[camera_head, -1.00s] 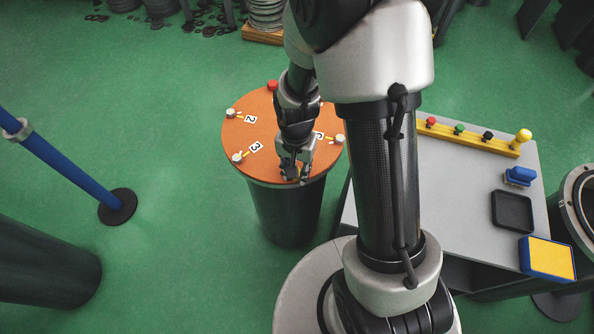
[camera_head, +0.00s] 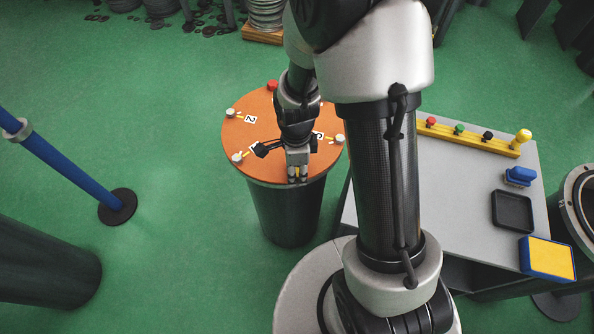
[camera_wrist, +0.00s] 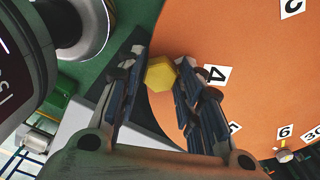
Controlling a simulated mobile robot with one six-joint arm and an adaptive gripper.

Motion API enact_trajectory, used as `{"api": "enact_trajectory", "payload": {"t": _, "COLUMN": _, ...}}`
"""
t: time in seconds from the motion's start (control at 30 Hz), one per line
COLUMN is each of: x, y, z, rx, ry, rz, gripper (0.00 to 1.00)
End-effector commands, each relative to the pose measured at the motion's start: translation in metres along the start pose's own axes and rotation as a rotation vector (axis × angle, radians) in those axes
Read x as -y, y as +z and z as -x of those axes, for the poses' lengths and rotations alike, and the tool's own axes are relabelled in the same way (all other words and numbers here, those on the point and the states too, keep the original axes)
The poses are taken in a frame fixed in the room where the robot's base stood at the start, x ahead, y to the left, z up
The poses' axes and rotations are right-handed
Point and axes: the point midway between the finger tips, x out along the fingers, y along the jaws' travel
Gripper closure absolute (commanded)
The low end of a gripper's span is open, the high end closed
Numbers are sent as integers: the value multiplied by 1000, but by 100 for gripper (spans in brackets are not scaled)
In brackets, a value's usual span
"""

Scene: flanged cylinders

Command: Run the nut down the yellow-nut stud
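The yellow hex nut (camera_wrist: 160,73) sits at the edge of the orange round plate, beside the label 4. In the wrist view, my gripper (camera_wrist: 161,68) has one finger on each side of the nut, and both fingertips appear to touch it. In the head view, my gripper (camera_head: 297,176) points down at the near rim of the plate, with a little yellow between its fingers. The stud under the nut is hidden, so I cannot tell how far down the nut sits.
The orange plate (camera_head: 265,150) tops a dark cylinder and carries other studs with pale nuts and a red one (camera_head: 272,86). A grey table (camera_head: 455,170) at right holds a yellow rack (camera_head: 470,138), a black tray (camera_head: 513,211) and a blue-yellow box (camera_head: 547,259). A blue post stands left.

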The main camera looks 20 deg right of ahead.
Motion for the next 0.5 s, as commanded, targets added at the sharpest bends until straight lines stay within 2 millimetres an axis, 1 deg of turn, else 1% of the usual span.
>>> {"api": "enact_trajectory", "payload": {"t": 0.03, "x": 0, "y": 0, "z": 0, "rx": 0, "ry": 0, "rz": 1, "gripper": 60}}
{"api": "enact_trajectory", "payload": {"t": 0.13, "x": 0, "y": 0, "z": 0, "rx": 0, "ry": 0, "rz": 1, "gripper": 54}}
{"api": "enact_trajectory", "payload": {"t": 0.5, "x": 0, "y": 0, "z": 3, "rx": 0, "ry": 0, "rz": 3, "gripper": 54}}
